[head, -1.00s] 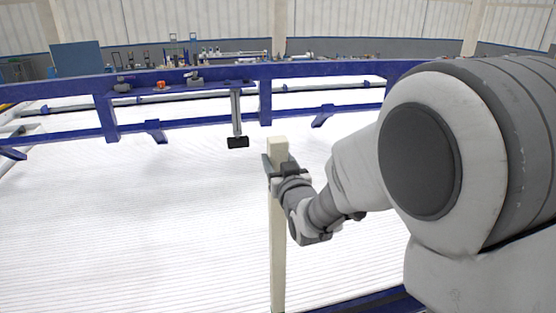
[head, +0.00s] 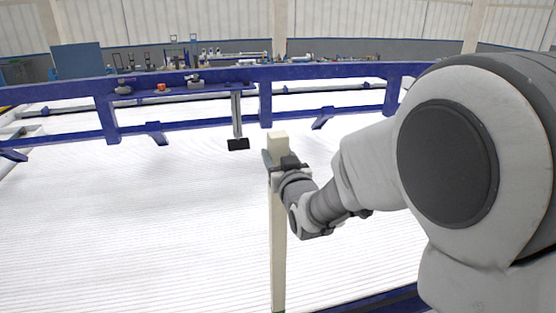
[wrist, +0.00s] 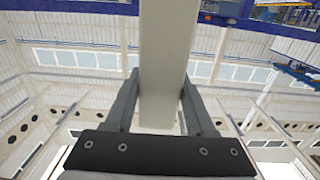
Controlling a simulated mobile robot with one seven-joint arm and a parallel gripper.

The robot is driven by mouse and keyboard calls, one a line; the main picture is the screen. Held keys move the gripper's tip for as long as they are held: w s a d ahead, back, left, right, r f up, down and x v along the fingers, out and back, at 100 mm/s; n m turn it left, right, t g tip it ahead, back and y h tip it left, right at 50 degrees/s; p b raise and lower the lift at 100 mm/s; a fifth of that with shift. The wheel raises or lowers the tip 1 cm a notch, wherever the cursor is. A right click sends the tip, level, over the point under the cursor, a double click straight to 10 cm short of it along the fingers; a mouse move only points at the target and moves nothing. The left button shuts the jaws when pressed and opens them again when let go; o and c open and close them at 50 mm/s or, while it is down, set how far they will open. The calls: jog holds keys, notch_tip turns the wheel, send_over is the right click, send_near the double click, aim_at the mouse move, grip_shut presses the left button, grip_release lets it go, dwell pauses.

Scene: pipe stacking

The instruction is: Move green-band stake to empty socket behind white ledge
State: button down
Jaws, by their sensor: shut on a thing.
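A tall cream stake (head: 278,230) stands upright in the middle of the head view. A sliver of green shows at its foot at the bottom edge of the picture. My gripper (head: 279,163) is shut on the stake near its top. In the wrist view the stake (wrist: 166,60) runs between both fingers of my gripper (wrist: 160,108). A white ribbed surface (head: 120,220) spreads behind the stake. I cannot make out an empty socket in either view.
A blue frame beam (head: 340,70) crosses the back, with blue posts and a lower rail. A post with a black foot (head: 238,144) hangs just left of the stake's top. Another blue edge (head: 375,299) lies at the lower right. The white surface at left is clear.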

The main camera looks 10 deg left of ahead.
aim_at(278, 133)
jog(key=shift+r+p, duration=1.1)
jog(key=shift+r, duration=2.2)
notch_tip(278, 133, up, 12)
jog(key=p, duration=0.3)
